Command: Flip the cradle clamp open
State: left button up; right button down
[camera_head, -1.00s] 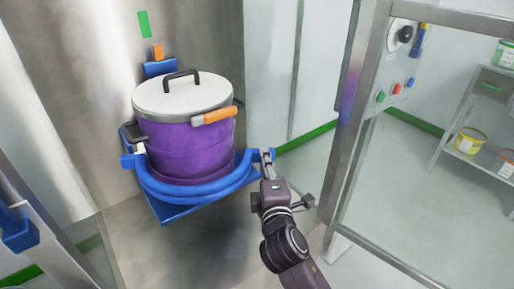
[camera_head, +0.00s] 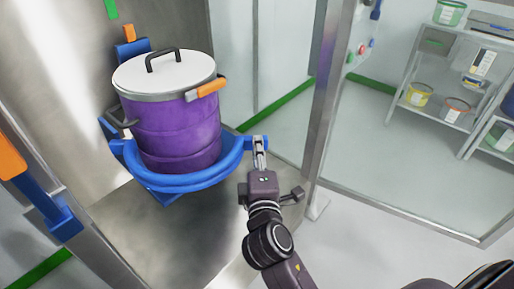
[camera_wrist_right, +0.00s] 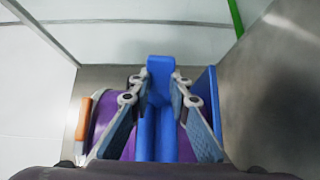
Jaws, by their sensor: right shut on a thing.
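A purple drum (camera_head: 178,135) with a white lid (camera_head: 163,72) sits upright in a blue cradle against the metal wall. The blue curved cradle clamp (camera_head: 190,181) runs around the drum's front, ending in a tab at the right. My right gripper (camera_head: 260,145) is shut on that tab, beside the drum. In the right wrist view, the gripper's fingers (camera_wrist_right: 160,85) stand on both sides of the blue clamp end (camera_wrist_right: 159,66). The fingers partly hide the clamp there. My left gripper is out of view.
A metal door frame (camera_head: 328,95) stands right of my right arm. Shelves with tubs (camera_head: 420,94) are at the far right. A blue and orange fitting (camera_head: 58,220) is at the left.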

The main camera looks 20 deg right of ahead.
jog(key=c, duration=1.8)
grip_release()
jog(key=v, duration=1.2)
